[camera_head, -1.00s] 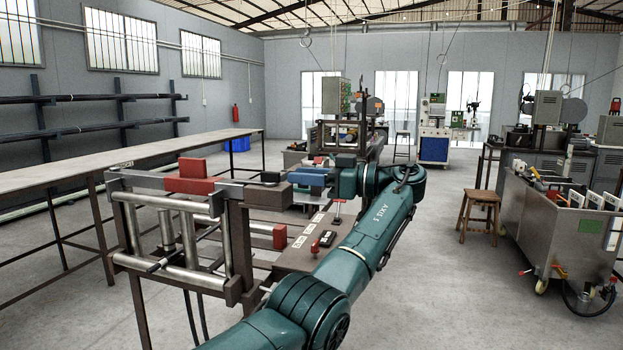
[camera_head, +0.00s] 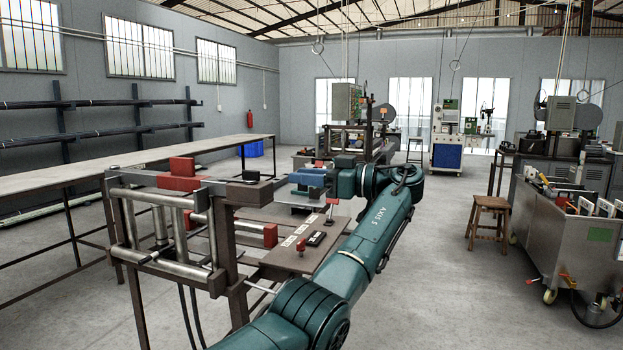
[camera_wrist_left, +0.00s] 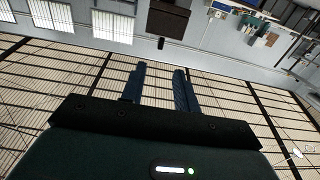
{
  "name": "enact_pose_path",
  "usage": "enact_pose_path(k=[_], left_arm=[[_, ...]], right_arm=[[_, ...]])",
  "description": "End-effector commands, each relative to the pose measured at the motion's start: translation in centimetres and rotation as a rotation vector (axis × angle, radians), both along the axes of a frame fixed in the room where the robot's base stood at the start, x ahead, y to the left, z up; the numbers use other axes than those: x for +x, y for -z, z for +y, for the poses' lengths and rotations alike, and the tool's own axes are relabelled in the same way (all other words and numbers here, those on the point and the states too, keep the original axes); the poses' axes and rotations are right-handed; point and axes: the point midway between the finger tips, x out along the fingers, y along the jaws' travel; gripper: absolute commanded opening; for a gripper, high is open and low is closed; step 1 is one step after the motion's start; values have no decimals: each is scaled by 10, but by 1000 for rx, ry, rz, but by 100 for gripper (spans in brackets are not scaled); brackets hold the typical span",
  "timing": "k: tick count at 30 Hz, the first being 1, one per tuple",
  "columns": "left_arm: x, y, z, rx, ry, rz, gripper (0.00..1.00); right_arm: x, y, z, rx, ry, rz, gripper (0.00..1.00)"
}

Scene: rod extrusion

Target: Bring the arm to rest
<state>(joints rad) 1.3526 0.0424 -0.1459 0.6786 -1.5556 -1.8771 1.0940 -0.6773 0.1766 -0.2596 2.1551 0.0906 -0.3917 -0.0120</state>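My left arm (camera_head: 372,230) reaches in from the bottom of the head view, with its wrist bent toward the left. My left gripper (camera_head: 306,182) is blue and shows small at the wrist's end, in front of the brown bench with the rollers. In the left wrist view its two dark blue fingers (camera_wrist_left: 160,70) stand apart with only roof behind the gap, so it is open and empty. My right gripper is in neither view.
A roller stand (camera_head: 165,230) with red blocks (camera_head: 183,175) is close to the left of the gripper. A long table (camera_head: 110,165) runs behind it. A wooden stool (camera_head: 488,212) and a metal cart (camera_head: 565,240) stand at right. Floor between is clear.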

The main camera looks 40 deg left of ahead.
Motion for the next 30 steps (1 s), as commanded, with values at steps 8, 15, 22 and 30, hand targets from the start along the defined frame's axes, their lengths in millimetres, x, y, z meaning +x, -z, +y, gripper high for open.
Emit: enact_pose_path(k=[8,15,22,30], left_arm=[[0,0,3,0,0,0,31],[-1,0,3,0,0,0,31],[-1,0,3,0,0,0,31],[22,62,8,-63,150,146,31]], right_arm=[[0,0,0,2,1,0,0],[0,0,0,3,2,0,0],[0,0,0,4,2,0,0],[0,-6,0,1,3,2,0]])
